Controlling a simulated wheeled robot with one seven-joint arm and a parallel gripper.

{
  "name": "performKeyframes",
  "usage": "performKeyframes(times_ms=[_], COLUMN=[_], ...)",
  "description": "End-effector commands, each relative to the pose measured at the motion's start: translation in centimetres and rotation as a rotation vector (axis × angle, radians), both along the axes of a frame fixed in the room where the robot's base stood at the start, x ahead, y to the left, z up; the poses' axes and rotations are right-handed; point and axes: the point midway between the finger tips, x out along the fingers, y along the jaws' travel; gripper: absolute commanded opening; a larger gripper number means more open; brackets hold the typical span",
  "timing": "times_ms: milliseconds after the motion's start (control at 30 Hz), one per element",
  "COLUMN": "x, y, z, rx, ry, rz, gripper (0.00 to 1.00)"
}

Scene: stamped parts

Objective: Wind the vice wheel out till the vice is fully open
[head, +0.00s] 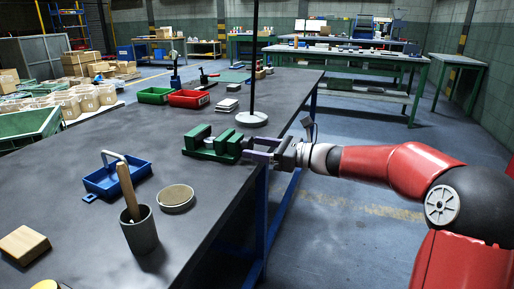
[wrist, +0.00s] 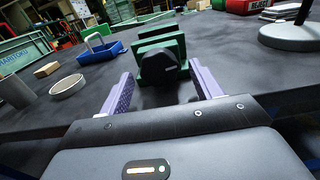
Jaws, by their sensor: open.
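The green vice (head: 213,148) is near the right edge of the dark bench, its jaws apart with a gap between them. In the wrist view the vice (wrist: 160,42) stands straight ahead, with its dark wheel (wrist: 158,68) on the near end. My gripper (head: 257,149) is at the wheel end of the vice. In the wrist view my gripper (wrist: 160,95) is open, one purple finger on each side of the wheel and apart from it. In the head view the wheel is hidden by the fingers.
A lamp-like pole on a round base (head: 251,119) stands just behind the vice. A blue tray (head: 117,176), a round dish (head: 175,197) and a grey cup (head: 139,230) are to the left. Red (head: 189,99) and green (head: 154,95) bins stand further back.

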Motion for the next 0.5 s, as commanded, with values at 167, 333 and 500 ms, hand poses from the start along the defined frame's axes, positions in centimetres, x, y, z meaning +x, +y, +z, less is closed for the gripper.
performKeyframes(times_ms=[167, 333, 500], x=[0.2, 0.2, 0.2], y=[0.65, 0.63, 0.61], z=[0.02, 0.01, 0.01], rx=[0.001, 0.0, 0.0], ry=[-0.001, -0.001, -0.001], rz=[0.001, 0.001, 0.0], gripper=[0.64, 0.64, 0.43])
